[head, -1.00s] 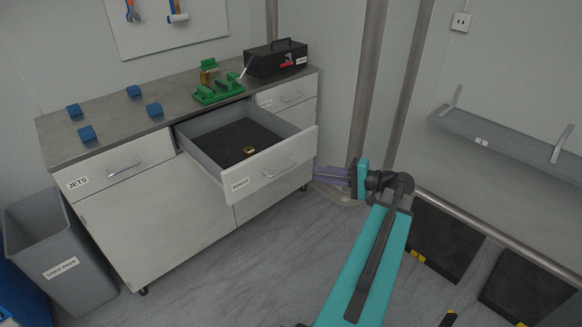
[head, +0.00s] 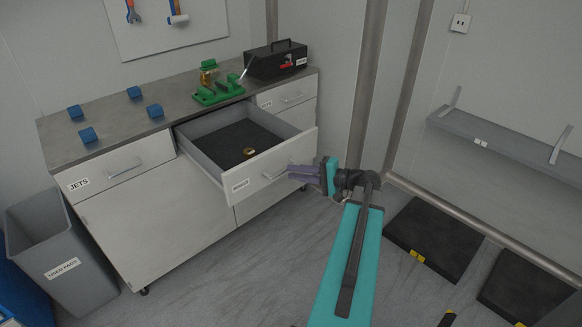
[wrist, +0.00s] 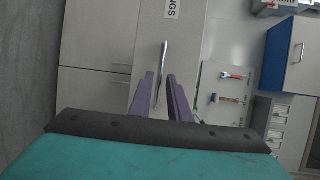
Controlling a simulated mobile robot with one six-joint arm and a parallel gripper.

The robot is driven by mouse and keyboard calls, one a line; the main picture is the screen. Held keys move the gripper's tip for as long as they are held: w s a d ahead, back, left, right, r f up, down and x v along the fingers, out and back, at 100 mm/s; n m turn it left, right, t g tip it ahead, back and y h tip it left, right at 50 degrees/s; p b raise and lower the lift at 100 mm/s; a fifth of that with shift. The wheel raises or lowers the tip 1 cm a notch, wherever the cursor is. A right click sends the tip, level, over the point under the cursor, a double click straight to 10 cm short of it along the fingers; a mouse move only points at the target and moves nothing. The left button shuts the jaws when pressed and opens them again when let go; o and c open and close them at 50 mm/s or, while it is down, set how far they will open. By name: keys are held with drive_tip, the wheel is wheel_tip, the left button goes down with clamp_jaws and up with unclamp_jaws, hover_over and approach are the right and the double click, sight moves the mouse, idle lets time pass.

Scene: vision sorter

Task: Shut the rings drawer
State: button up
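The rings drawer (head: 254,182) stands pulled out of the middle of the cabinet in the head view, with a small brass-coloured ring (head: 249,152) on its dark floor. Its front also shows in the wrist view (wrist: 183,60), where the visible part of the label reads "NGS". The bar handle (wrist: 162,62) lies ahead of my gripper's fingers in the wrist view. My gripper (head: 290,173) is in front of the right part of the drawer front, by the handle. In the wrist view, my gripper (wrist: 159,76) has its purple fingers apart, with nothing held between them.
The worktop (head: 115,125) carries several blue blocks, a green fixture (head: 218,91) and a black toolbox (head: 275,60). The jets drawer (head: 113,169) is shut. A grey bin (head: 70,255) stands at the left. Two dark mats (head: 435,238) lie on the floor at right.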

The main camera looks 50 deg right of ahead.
sight(285, 171)
drive_tip(key=shift+x, duration=2.2)
clamp_jaws()
